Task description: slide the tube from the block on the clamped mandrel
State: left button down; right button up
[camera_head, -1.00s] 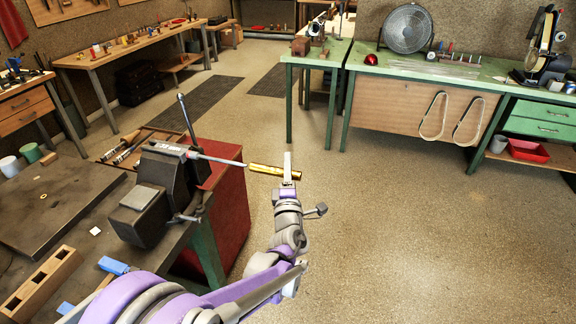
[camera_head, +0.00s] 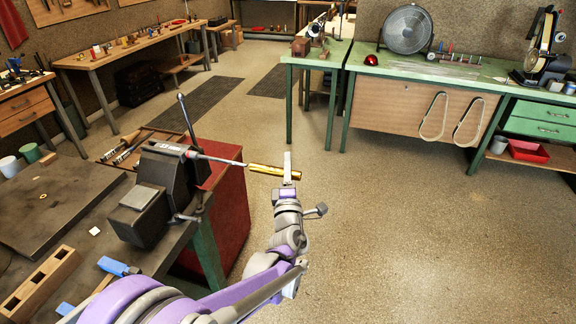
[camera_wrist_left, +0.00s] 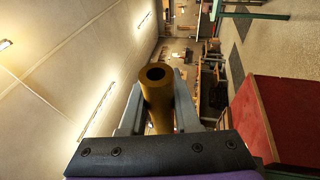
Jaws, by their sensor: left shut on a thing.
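The brass tube (camera_head: 266,170) is level and held at its right part by my left gripper (camera_head: 287,172). In the left wrist view the tube (camera_wrist_left: 158,95) stands between the two fingers, its open end toward the camera. The steel mandrel (camera_head: 222,160) is clamped in the dark vise (camera_head: 165,180) and points right. Its tip is at the tube's left end; I cannot tell whether it is just inside or only touching. The wooden block (camera_head: 42,283) with holes lies at the front left of the bench. My right gripper is not in view.
The vise stands on the dark bench (camera_head: 60,215) beside a red cabinet (camera_head: 228,210). Blue pieces (camera_head: 115,266) lie near the bench's front edge. The floor right of my left arm is clear. A green bench (camera_head: 440,75) stands at the back.

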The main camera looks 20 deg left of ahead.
pick_arm(q)
jog(key=a, duration=0.4)
jog(key=shift+w, duration=0.1)
dwell(0.8)
dwell(1.4)
jog(key=shift+a, duration=0.15)
